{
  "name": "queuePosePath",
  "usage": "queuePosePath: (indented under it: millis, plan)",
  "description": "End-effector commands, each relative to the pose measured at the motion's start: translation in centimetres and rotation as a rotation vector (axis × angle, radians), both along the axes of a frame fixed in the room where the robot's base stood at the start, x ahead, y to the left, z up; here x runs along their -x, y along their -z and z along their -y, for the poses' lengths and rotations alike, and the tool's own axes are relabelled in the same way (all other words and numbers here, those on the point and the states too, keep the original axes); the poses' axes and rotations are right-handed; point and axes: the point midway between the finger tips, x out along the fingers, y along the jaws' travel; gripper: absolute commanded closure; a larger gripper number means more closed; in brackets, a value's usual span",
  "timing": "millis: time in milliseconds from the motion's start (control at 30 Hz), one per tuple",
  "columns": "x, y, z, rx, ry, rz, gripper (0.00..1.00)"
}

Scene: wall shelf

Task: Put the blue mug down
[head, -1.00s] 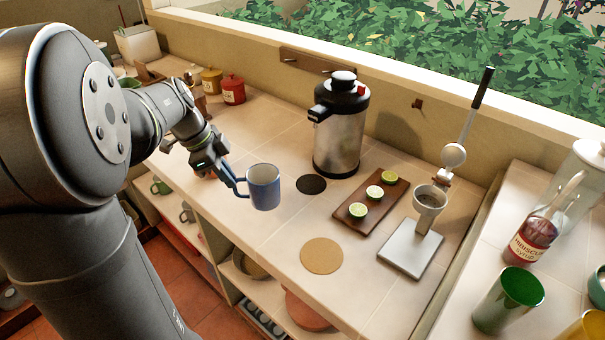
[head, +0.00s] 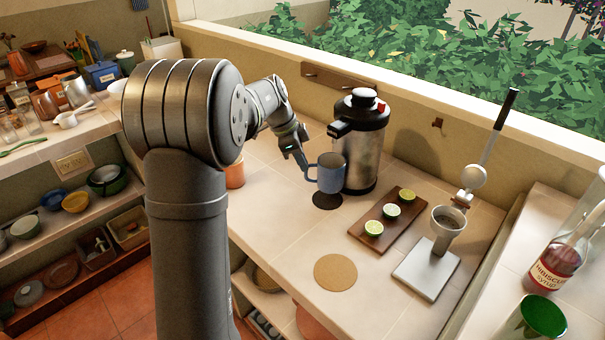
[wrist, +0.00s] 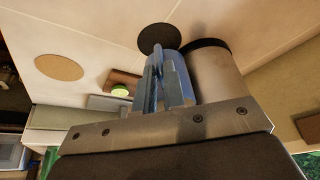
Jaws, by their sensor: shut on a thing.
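The blue mug (head: 331,175) is upright in the head view, just in front of the steel airpot (head: 366,150). My gripper (head: 304,167) is shut on the mug's handle, on its left side. The mug appears held above a dark round coaster (head: 327,202) under the airpot's spout; the coaster shows below it. In the wrist view the mug (wrist: 184,88) is partly hidden behind my gripper (wrist: 165,85), with the dark coaster (wrist: 158,38) beyond. Whether the mug touches the airpot cannot be told.
A round cork mat (head: 335,272) lies bare on the counter. A wooden board (head: 391,220) with limes and a lever press (head: 446,225) stand to the right. An orange container (head: 235,174) is beside my arm. Open tiles (head: 275,215) lie left of the coaster.

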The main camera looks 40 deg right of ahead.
Motion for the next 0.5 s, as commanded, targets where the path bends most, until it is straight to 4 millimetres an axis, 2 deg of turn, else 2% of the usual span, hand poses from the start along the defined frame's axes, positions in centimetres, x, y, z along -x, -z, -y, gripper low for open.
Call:
queuePosePath:
  millis: [300,500]
  plan:
    - [0.0,4.4,0.1,0.000,-0.001,-0.002,1.00]
    - [0.0,4.7,0.4,0.002,0.000,0.001,1.00]
